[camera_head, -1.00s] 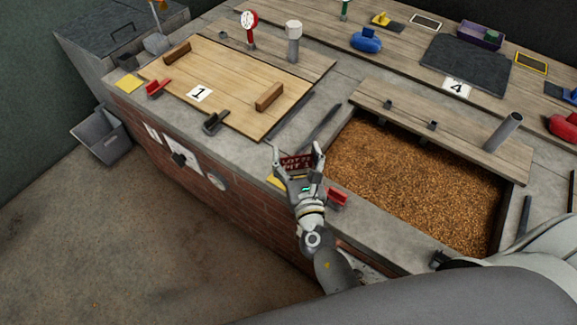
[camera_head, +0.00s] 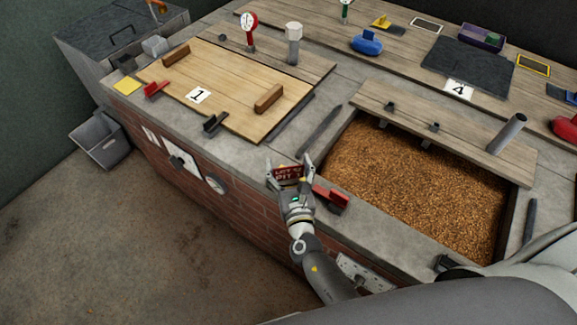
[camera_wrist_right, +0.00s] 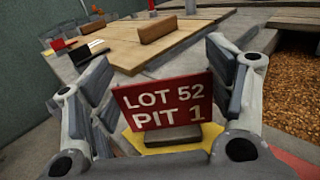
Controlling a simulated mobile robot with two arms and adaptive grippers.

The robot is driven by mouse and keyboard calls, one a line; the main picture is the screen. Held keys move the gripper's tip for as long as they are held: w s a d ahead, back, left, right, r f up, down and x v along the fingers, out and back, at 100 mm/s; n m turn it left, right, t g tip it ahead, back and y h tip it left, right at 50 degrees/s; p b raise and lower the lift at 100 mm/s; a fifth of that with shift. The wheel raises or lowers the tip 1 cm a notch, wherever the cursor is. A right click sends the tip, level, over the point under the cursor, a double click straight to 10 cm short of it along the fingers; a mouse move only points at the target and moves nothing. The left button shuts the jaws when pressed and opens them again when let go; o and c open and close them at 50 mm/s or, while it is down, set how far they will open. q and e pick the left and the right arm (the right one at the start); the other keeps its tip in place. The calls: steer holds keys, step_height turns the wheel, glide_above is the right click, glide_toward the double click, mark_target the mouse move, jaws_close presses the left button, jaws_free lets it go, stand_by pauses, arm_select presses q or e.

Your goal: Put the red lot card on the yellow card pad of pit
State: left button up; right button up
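The red lot card (camera_head: 289,172) reads "LOT 52 PIT 1". In the right wrist view the card (camera_wrist_right: 165,103) stands upright on a small grey base, over the yellow card pad (camera_wrist_right: 140,138). The base appears to rest on the pad, and my gripper hides part of both. My right gripper (camera_head: 289,164) is around the card at the counter's front edge. Its two fingers (camera_wrist_right: 172,92) are spread, one on each side, with gaps beside the card. Another yellow pad (camera_head: 127,86) lies bare at the counter's far left corner. My left gripper is not in view.
A red clip-like piece (camera_head: 331,196) sits just right of my gripper. The open grain pit (camera_head: 420,175) lies farther right. A wooden lid marked 1 (camera_head: 225,75) is behind left, with a black piece (camera_head: 214,123) and red piece (camera_head: 154,90) along its front.

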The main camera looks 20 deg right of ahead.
steer(key=o, duration=0.4)
steer(key=shift+r, duration=0.25)
steer(key=s+a, duration=0.1)
steer(key=s, duration=1.1)
steer(key=shift+a, duration=0.25)
steer(key=shift+f, duration=0.15)
